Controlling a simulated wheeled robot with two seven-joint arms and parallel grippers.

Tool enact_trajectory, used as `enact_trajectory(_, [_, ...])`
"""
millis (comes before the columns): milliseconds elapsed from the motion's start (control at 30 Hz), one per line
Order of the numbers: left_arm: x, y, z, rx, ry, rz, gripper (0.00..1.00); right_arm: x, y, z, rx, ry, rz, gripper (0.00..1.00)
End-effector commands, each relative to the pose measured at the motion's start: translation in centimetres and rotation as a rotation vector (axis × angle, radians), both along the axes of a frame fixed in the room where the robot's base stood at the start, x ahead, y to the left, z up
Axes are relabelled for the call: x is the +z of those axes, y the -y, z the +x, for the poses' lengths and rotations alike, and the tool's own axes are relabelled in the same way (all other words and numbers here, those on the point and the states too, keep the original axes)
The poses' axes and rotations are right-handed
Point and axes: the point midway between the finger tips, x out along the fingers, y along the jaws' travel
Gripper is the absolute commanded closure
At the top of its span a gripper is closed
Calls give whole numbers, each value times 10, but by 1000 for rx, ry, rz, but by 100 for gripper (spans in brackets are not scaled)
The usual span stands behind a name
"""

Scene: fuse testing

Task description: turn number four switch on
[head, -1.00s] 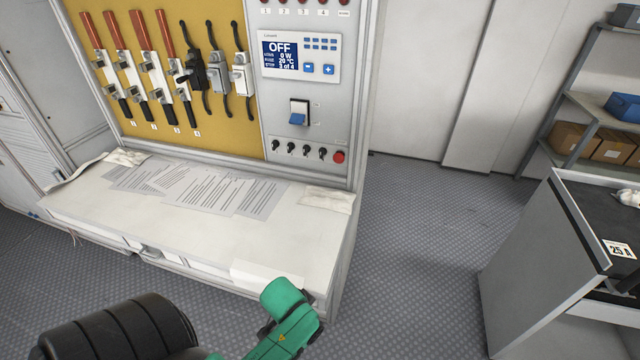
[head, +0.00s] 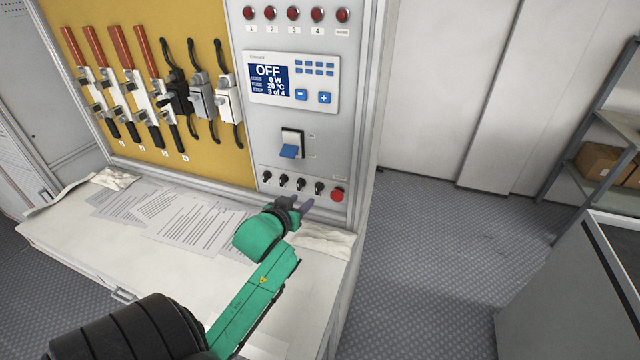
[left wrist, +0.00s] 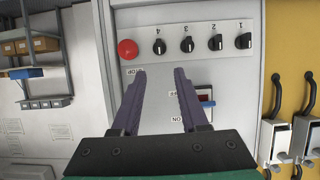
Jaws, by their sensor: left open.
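The number four switch (head: 319,188) is a small black knob at the right end of a row of black knobs, beside a red button (head: 337,194). In the left wrist view, which shows the panel upside down, the number four switch (left wrist: 159,47) sits just beyond the fingertips, between their lines. My left gripper (head: 300,204) is just below the row in the head view. In the left wrist view my left gripper (left wrist: 160,72) is open, with nothing between its two purple fingers. Whether the fingers touch the panel cannot be told. My right gripper is not in view.
The display (head: 281,80) reads OFF. A blue rocker switch (head: 290,146) is above the knobs, and red lamps (head: 294,14) are at the top. Papers (head: 185,222) lie on the white bench (head: 110,255) below. Lever switches (head: 150,95) hang on the yellow board.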

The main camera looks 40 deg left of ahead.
Motion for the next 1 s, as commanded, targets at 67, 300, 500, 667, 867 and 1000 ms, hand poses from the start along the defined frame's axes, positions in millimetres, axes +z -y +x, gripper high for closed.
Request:
enact_trajectory(67, [-4,-5,15,1,-2,1,56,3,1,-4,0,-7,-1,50])
enact_trajectory(300, [-29,-24,70,0,-3,1,56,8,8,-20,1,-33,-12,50])
enact_trajectory(500, [-46,-36,105,-1,-3,1,56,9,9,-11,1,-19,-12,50])
enact_trajectory(667, [-52,-39,114,-1,-5,1,56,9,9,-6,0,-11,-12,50])
enact_trajectory(867, [-52,-39,115,-2,-5,1,56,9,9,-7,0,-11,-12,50])
enact_trajectory(1000, [-52,-39,115,-1,-6,1,100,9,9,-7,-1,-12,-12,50])
